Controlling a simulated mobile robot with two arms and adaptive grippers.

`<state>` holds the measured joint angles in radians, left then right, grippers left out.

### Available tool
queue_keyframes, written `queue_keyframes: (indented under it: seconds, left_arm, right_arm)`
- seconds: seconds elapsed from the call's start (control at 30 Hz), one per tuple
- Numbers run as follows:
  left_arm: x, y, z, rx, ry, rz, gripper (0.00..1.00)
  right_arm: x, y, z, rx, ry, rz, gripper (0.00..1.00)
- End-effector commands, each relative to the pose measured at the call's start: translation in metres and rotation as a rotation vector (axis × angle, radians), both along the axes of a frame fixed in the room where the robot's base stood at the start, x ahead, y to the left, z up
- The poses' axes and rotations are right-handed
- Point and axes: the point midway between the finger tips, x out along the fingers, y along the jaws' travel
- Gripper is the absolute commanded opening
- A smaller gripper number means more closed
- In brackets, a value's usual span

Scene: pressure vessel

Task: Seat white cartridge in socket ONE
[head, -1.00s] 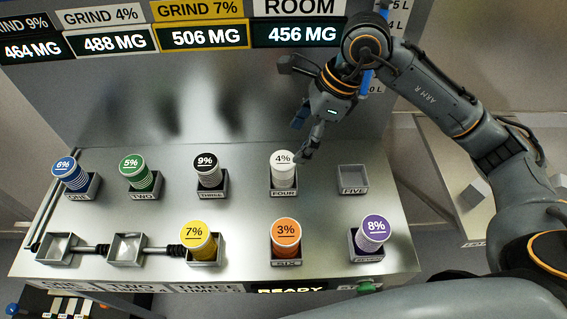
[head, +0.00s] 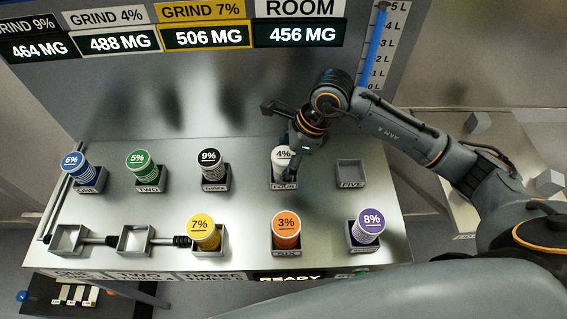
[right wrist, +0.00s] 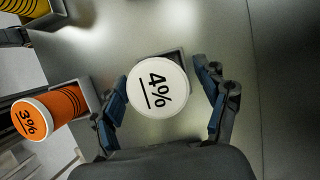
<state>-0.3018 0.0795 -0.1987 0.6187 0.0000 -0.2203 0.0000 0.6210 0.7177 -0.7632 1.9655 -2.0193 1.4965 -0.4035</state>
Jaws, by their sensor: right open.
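The white 4% cartridge (head: 281,158) stands in the back-row holder labelled FOUR (head: 284,185). In the right wrist view its white round top (right wrist: 158,88) lies between the two fingers. My right gripper (head: 292,160) is open around this cartridge from above, and partly hides it in the head view. The fingers show on either side in the right wrist view (right wrist: 160,75), with gaps to the cap. The front-left socket (head: 69,240), above the partly cut-off front label ONE (head: 72,274), is empty. My left gripper is out of view.
A blue 6% cartridge (head: 74,163) fills the back holder labelled ONE. Green (head: 141,164) and black (head: 209,160) cartridges stand along the back row; holder FIVE (head: 350,172) is empty. In front are yellow (head: 204,230), orange (head: 286,228) and purple (head: 369,224) cartridges. The second front socket (head: 135,240) is empty.

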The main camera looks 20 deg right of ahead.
Motion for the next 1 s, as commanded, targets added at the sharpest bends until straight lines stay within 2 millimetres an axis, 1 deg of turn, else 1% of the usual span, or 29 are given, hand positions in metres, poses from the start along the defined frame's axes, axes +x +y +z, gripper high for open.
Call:
queue_keyframes:
  seconds: [0.03,0.07,0.1,0.17,0.2,0.27,0.3,0.37,0.4,0.63,0.77,0.87,1.0]
  left_arm:
    - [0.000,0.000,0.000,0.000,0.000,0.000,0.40]
    - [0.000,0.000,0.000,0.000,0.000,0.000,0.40]
    - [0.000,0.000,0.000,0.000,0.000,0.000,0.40]
    - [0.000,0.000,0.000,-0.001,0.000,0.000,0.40]
    - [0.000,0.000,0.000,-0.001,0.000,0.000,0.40]
    - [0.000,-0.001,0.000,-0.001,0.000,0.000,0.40]
    - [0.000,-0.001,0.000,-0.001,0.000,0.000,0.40]
    - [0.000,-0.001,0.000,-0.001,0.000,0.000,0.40]
    - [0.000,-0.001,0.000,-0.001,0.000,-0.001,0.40]
    - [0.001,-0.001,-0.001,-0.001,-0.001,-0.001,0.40]
    - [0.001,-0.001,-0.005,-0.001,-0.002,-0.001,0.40]
    - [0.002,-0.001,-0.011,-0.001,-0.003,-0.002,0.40]
    - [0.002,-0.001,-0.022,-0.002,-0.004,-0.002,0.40]
  right_arm:
    - [0.000,0.000,0.000,0.000,0.000,0.000,0.74]
    - [0.000,0.000,0.000,0.000,0.000,0.000,0.68]
    - [0.000,0.000,0.000,0.000,0.000,0.000,0.60]
    - [0.000,0.000,0.000,0.000,0.000,0.000,0.48]
    - [0.000,0.000,0.000,0.000,0.000,0.000,0.40]
    - [0.000,0.000,0.000,0.000,0.000,0.000,0.27]
    - [0.000,0.000,0.000,0.000,0.000,0.000,0.19]
    - [0.000,0.000,0.000,0.000,0.000,0.000,0.07]
    - [0.000,0.000,0.001,0.001,-0.001,0.000,0.04]
    - [0.001,0.000,0.002,0.000,-0.002,0.000,0.04]
    - [0.001,0.000,0.006,0.001,-0.005,0.000,0.04]
    - [0.002,0.000,0.014,0.001,-0.006,0.001,0.04]
    - [0.001,-0.002,0.032,0.000,-0.008,0.000,0.04]
